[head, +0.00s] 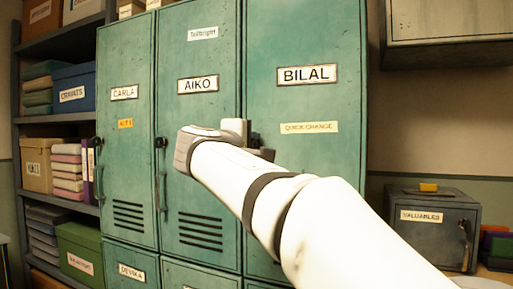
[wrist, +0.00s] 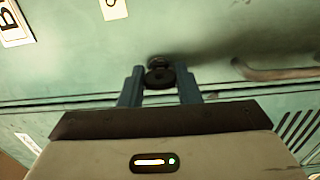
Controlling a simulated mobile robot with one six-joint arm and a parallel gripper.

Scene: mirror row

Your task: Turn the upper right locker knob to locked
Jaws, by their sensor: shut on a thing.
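The upper right locker is the green BILAL door (head: 310,180). Its small dark round knob (wrist: 159,75) shows in the wrist view near the door's edge seam. My gripper (wrist: 160,82) has its two blue fingers on either side of the knob and is shut on it. In the head view, my arm reaches across the BILAL door, and my wrist hides the knob and most of the fingers. I cannot tell which way the knob is set. The BILAL door's curved handle (wrist: 275,72) is to the right of the knob in the wrist view.
The AIKO door (head: 198,120) and CARLA door (head: 125,170) stand shut to the left, with dark handles. A shelf (head: 50,129) with boxes is at far left. A grey VALUABLES safe (head: 425,235) sits at right below a wall cabinet (head: 450,25).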

